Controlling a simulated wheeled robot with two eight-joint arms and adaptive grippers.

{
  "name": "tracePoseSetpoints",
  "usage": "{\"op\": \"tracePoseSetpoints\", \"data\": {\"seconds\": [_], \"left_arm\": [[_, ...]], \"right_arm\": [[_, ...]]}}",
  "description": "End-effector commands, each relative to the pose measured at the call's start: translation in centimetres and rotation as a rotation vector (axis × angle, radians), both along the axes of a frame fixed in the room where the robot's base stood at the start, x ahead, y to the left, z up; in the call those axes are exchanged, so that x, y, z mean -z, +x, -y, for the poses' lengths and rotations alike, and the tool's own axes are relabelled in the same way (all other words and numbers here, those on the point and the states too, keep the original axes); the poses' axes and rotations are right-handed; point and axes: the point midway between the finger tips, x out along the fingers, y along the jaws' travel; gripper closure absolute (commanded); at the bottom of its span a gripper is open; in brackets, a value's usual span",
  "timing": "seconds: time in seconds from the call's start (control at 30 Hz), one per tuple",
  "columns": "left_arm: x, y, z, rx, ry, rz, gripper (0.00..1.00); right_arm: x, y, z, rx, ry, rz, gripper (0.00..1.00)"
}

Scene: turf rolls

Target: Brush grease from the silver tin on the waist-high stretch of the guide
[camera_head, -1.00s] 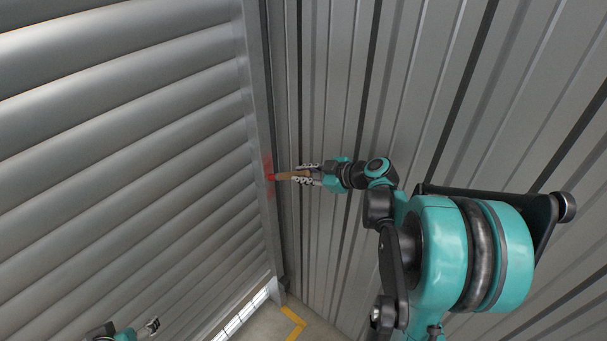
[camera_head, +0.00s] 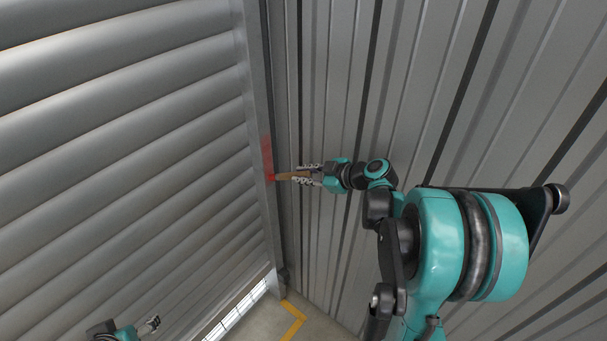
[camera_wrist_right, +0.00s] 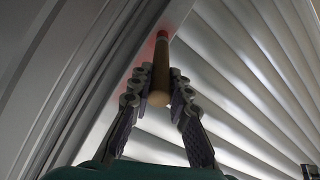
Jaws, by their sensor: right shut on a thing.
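The guide (camera_head: 255,95) is a grey metal rail along the right edge of the shutter, with a red stretch (camera_head: 267,150) on it. My right gripper (camera_head: 308,175) is shut on a brush with a tan wooden handle (camera_head: 289,176). The brush's red end meets the guide at the lower end of the red stretch. In the right wrist view the handle (camera_wrist_right: 160,80) sits between both fingers, its far end at the reddened rail (camera_wrist_right: 148,50). My left gripper (camera_head: 152,325) is small at the lower left, away from the guide. The silver tin is not in view.
The slatted roller shutter (camera_head: 120,150) fills the left side. A ribbed metal wall (camera_head: 335,90) stands close behind my right arm. Below is bare floor with a yellow line (camera_head: 294,325).

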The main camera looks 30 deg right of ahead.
Motion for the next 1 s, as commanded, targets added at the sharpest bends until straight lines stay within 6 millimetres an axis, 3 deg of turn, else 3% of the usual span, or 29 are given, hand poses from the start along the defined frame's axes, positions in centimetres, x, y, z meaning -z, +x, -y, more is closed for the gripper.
{"op": "tracePoseSetpoints", "data": {"seconds": [0.17,0.5,0.73,1.0], "left_arm": [[0.5,0.0,0.0,0.0,0.0,0.0,0.34],[3.2,0.0,0.0,0.0,0.0,0.0,0.34],[3.7,0.0,0.0,0.0,0.0,0.0,0.34],[5.9,0.0,0.0,0.0,0.0,0.0,0.34]], "right_arm": [[0.6,0.0,0.0,0.0,0.0,0.0,1.0],[3.7,0.1,-0.1,0.0,0.0,0.0,1.0],[4.3,0.1,-0.1,0.0,0.0,0.0,1.0],[6.9,0.0,0.0,0.0,0.0,0.0,1.0]]}}
